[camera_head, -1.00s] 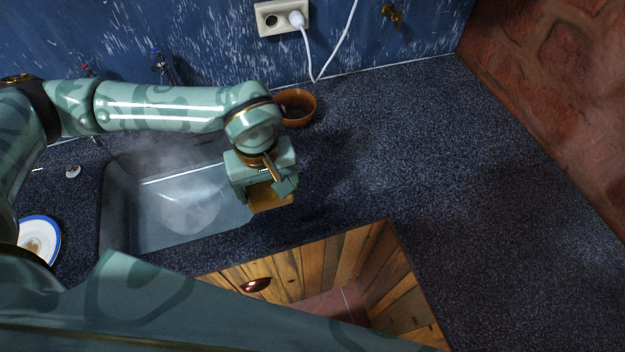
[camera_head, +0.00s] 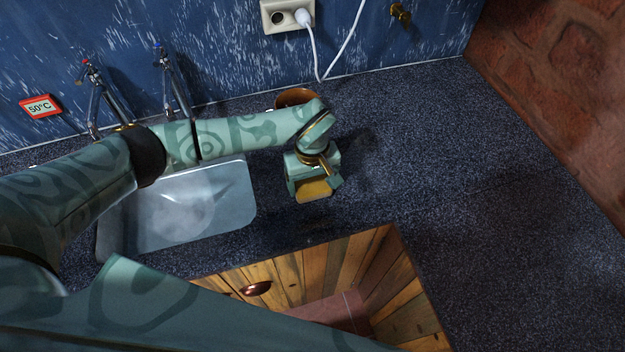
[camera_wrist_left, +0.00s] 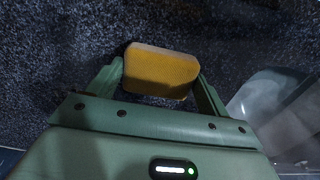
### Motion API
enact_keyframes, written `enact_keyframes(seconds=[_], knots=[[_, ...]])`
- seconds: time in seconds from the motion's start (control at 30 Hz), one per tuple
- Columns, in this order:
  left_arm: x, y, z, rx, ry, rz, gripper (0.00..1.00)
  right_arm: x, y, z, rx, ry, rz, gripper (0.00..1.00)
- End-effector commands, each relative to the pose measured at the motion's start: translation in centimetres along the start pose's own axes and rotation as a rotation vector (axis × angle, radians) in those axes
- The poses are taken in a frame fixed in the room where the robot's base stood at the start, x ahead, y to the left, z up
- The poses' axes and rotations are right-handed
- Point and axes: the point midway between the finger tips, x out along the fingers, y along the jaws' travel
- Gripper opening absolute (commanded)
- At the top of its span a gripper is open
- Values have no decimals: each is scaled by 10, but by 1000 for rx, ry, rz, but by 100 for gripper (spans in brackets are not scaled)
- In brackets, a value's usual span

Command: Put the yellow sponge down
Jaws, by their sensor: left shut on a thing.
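The yellow sponge (camera_head: 314,190) is in my left gripper (camera_head: 316,188), over the dark speckled counter just right of the sink. In the left wrist view the sponge (camera_wrist_left: 161,72) sits between the two green fingers of my left gripper (camera_wrist_left: 160,78), which are shut on it. Counter surface shows beyond it. I cannot tell how high the sponge is above the counter. A long green link of my own crosses the bottom of the head view; no right gripper shows.
The metal sink (camera_head: 225,205) lies left of the gripper, with two taps behind it. A brown bowl (camera_head: 294,97) stands behind my arm, partly hidden. The counter (camera_head: 450,170) is clear to the right.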

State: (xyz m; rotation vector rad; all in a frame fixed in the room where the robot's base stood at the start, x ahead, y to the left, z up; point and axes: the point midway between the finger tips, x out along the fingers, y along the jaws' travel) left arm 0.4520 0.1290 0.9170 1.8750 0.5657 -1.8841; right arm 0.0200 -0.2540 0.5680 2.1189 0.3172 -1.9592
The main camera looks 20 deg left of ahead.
Motion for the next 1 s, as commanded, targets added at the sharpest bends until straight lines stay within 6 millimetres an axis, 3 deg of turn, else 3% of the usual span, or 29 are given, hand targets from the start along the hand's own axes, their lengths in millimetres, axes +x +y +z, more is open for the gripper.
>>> enact_keyframes(seconds=[0.23,0.27,0.33,0.67,1.0], knots=[[3,0,0,-1,1,-1,61,2,0,0,0,0,0,0],[3,0,0,-1,1,-1,82,2,0,0,0,0,0,0],[2,0,0,-1,1,-1,100,2,0,0,0,0,0,0],[-8,0,-1,1,3,2,100,-2,0,-2,-2,3,0,0],[-83,0,-2,1,6,2,100,-11,0,-4,-2,7,1,0]])
